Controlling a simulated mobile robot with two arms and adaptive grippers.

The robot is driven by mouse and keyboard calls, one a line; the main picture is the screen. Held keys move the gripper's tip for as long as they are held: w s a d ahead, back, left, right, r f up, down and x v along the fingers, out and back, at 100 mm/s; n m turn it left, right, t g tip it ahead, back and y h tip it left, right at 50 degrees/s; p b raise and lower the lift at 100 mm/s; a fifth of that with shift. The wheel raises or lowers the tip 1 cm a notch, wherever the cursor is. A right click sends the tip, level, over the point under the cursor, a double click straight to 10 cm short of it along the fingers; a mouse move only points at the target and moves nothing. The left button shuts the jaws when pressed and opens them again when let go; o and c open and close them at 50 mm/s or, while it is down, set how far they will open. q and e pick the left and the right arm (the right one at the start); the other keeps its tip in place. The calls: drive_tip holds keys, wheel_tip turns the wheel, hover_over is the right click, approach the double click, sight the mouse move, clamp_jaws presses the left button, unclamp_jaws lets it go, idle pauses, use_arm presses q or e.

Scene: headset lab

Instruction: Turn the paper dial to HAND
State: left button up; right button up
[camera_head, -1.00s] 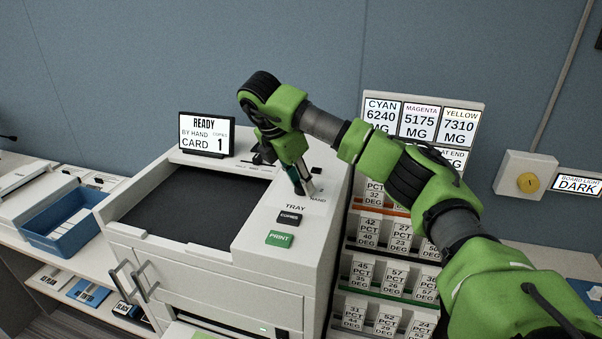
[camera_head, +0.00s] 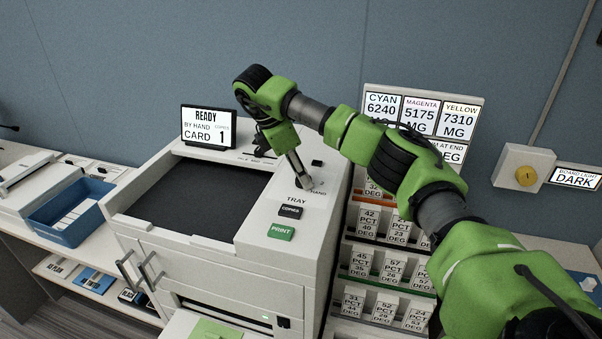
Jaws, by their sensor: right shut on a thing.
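The white printer (camera_head: 215,255) stands in the middle with its control strip along the right side of its top. My right gripper (camera_head: 304,184) points down at the tray selector spot beside the "HAND" label (camera_head: 318,193). It is shut on the paper dial, which its fingers mostly hide, so I cannot read where the dial points. The printer's display (camera_head: 207,127) reads READY, BY HAND, CARD, COPIES 1. My left gripper is not in view.
A dark COPIES button (camera_head: 290,211) and a green PRINT button (camera_head: 281,232) sit just in front of the dial. A rack of labelled slots (camera_head: 375,250) stands close on the right. A blue tray (camera_head: 68,225) lies at left.

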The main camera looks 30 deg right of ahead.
drive_tip(key=o, duration=1.1)
drive_tip(key=v, duration=1.2)
drive_tip(key=shift+a+f, duration=0.1)
